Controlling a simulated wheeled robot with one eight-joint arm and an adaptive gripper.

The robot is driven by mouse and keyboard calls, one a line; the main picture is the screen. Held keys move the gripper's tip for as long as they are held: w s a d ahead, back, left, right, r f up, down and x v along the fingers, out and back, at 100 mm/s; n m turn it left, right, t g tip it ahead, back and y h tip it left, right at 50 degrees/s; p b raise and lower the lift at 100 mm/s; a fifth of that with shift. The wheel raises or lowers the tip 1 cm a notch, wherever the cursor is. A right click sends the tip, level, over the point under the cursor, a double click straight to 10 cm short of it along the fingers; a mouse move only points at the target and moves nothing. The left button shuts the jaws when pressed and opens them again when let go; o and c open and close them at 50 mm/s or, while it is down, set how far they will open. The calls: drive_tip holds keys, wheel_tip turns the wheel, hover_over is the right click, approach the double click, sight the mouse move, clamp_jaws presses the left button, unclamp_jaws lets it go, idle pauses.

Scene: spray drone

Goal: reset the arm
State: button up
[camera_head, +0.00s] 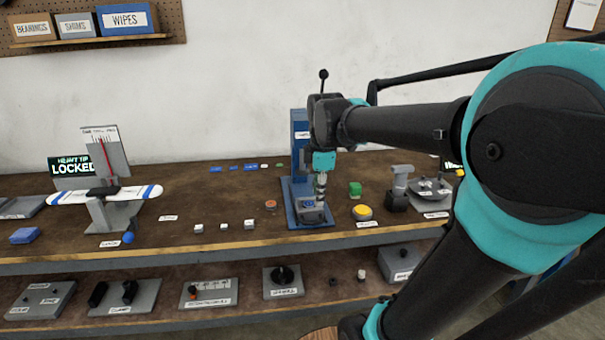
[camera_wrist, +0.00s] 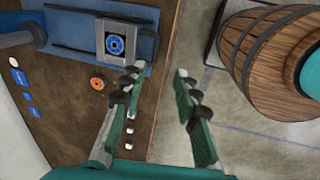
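My gripper (camera_wrist: 157,72) is open in the wrist view, with its two green-padded fingers apart and nothing between them. The left finger overlaps the workbench edge, and the right finger shows against the floor. In the head view my arm reaches from the right to the bench, and my gripper (camera_head: 321,182) points down in front of the blue press (camera_head: 300,128). The press base carries a grey block with a blue ring (camera_wrist: 115,44), which lies beyond the fingertips in the wrist view. How high the fingertips are above the bench is hard to tell.
An orange ring part (camera_head: 270,204) lies left of the press, and a yellow button (camera_head: 362,212) is to its right. Small white blocks (camera_head: 224,226) stand near the front edge. A drone stand (camera_head: 112,212) is at left. A wooden barrel (camera_wrist: 240,45) stands beside the bench.

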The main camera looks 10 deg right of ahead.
drive_tip(key=s+d+f+m+t, duration=0.1)
drive_tip(key=s+f+m, duration=0.5)
drive_tip(key=f+m, duration=0.2)
drive_tip(key=s+d+f+m+t, duration=0.1)
drive_tip(key=s+d+f+m, duration=0.1)
drive_tip(key=s+f+m, duration=0.4)
wheel_tip(320, 180, down, 5)
drive_tip(key=m, duration=0.3)
drive_tip(key=shift+s+d, duration=0.15)
drive_tip(key=shift+d, duration=0.15)
idle(1.2)
